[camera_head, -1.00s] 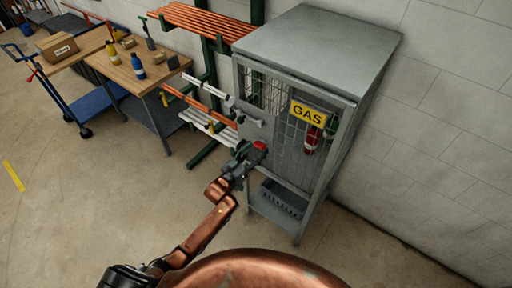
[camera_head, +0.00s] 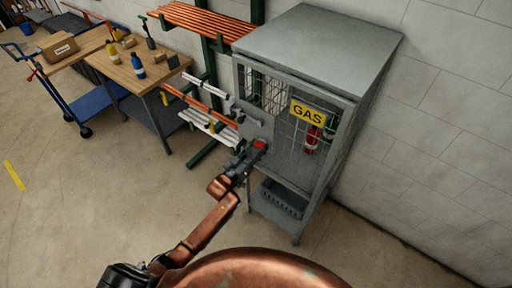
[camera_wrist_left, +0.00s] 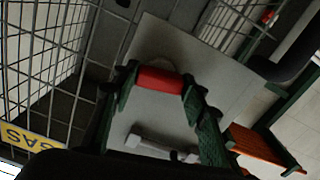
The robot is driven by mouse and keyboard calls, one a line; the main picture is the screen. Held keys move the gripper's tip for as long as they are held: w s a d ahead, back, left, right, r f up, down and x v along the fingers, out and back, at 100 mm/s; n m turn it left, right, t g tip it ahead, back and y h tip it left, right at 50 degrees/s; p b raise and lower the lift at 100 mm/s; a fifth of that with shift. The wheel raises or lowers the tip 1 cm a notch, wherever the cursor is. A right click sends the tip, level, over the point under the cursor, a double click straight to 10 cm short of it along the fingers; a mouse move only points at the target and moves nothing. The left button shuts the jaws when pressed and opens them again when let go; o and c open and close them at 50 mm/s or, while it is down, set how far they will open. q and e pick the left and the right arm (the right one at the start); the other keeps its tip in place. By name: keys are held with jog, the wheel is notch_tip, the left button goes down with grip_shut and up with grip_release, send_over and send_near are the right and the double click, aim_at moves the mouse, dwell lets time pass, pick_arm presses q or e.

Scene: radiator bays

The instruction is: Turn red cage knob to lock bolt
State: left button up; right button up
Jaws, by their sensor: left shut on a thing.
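The grey gas cage (camera_head: 300,60) stands against the wall, with a yellow GAS sign (camera_head: 307,113) on its mesh door. The red knob (camera_head: 259,144) sits on the cage's front plate, and it also shows in the left wrist view (camera_wrist_left: 160,80). My left gripper (camera_head: 252,151) is at the knob. In the left wrist view its green fingers (camera_wrist_left: 158,92) lie on either side of the knob and are closed on it. A light grey handle bar (camera_wrist_left: 160,148) shows on the plate near the knob. My right gripper is not in view.
A red cylinder (camera_head: 312,139) stands inside the cage. A rack with orange bars (camera_head: 205,22) and a wooden table (camera_head: 140,70) with bottles are to the left. The floor (camera_head: 90,210) in front is clear.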

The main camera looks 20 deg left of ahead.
pick_arm(q)
jog(key=shift+m, duration=1.2)
jog(key=shift+c, duration=0.4)
jog(key=o, duration=1.2)
jog(key=shift+c, duration=0.2)
jog(key=shift+a, duration=0.1)
jog(key=v, duration=1.2)
